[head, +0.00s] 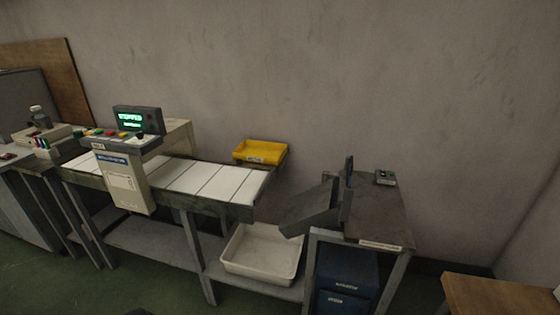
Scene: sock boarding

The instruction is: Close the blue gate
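A narrow dark blue-grey upright plate (349,171), which may be the blue gate, stands at the upper end of a grey sloped chute (308,207). It is seen nearly edge-on, and its colour is hard to tell in the dim light. The chute slopes down to the left from the right-hand metal table (385,215). I cannot tell whether the plate is open or closed. Neither of my grippers is in view.
A small control box (385,177) sits on that table, with dark blue bins (346,272) below. Left are a white-slatted conveyor (215,182), a lit display (130,118), a yellow tray (260,151) and a white tub (262,254). A wooden surface (500,296) is at lower right.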

